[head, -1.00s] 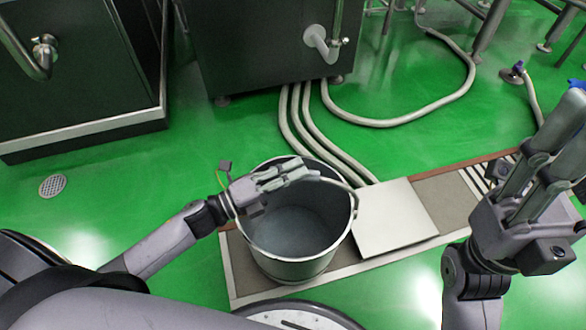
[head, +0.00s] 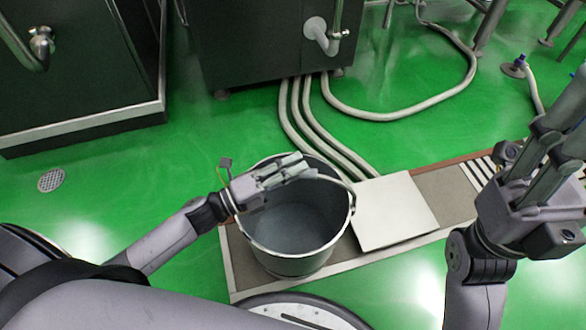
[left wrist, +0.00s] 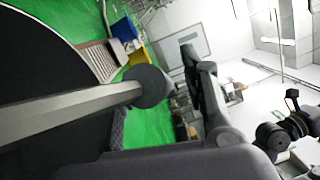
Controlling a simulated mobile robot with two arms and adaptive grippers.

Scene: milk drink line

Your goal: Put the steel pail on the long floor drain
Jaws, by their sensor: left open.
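The steel pail (head: 295,258) is a grey, open-topped bucket with a thin wire handle. In the head view it appears to stand upright on the left end of the long floor drain (head: 448,196), a tan strip with pale edges. My left gripper (head: 308,168) is open over the pail's far rim, close to the handle; whether it touches the handle is unclear. My right gripper (head: 570,105) is raised at the right, away from the pail, its fingertips partly cut off. In the left wrist view a dark rounded shape and a grey bar fill the near part.
A pale square plate (head: 395,212) lies on the drain just right of the pail. Several hoses (head: 325,135) run from the dark machine (head: 262,45) towards the drain. A small round drain (head: 51,180) is at left. Green floor is open on the left.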

